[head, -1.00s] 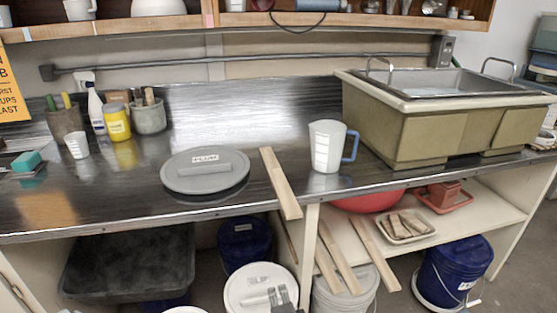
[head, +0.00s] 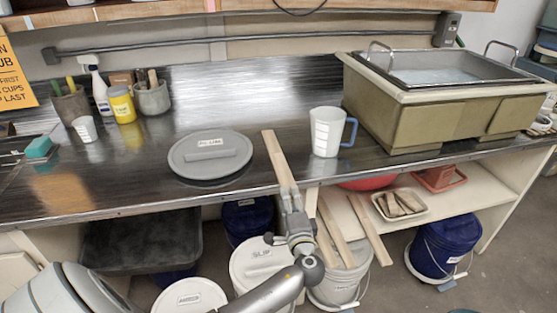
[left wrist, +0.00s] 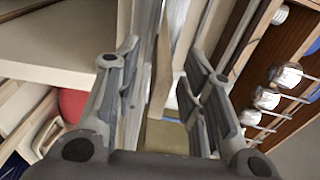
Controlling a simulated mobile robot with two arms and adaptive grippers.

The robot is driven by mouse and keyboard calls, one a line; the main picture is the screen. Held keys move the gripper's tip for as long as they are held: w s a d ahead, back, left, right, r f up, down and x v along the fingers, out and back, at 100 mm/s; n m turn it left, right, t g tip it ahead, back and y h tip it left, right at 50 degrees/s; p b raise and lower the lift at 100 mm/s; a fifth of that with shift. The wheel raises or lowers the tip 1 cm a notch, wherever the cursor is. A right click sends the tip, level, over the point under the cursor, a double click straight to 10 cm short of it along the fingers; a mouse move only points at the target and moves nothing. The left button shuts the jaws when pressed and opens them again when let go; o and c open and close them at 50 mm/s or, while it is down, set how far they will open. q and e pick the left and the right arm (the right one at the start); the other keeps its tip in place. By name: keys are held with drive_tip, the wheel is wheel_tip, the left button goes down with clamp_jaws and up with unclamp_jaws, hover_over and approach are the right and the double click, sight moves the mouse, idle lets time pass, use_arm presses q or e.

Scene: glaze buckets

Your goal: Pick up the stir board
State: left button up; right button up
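The stir board (head: 275,152), a long pale wooden strip, lies on the metal counter between the grey lid and the white measuring jug. Its near end points toward the counter's front edge, where my left gripper covers it in the head view. My left gripper (head: 290,194) is at that near end. In the left wrist view the gripper (left wrist: 160,58) is open, with the board (left wrist: 162,60) showing in the gap between the fingers. I cannot tell whether a finger touches it. My right gripper is not in view.
A grey lid (head: 210,168) is left of the board, and the white jug (head: 327,131) with a blue handle is right of it. A large sink tub (head: 430,120) stands at the right. Below are other wooden strips (head: 371,232) and several buckets (head: 445,250).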

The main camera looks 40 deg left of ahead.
sight(285, 178)
use_arm(q)
drive_tip(key=p+x, duration=0.1)
drive_tip(key=x, duration=0.3)
drive_tip(key=shift+w, duration=0.25)
clamp_jaws()
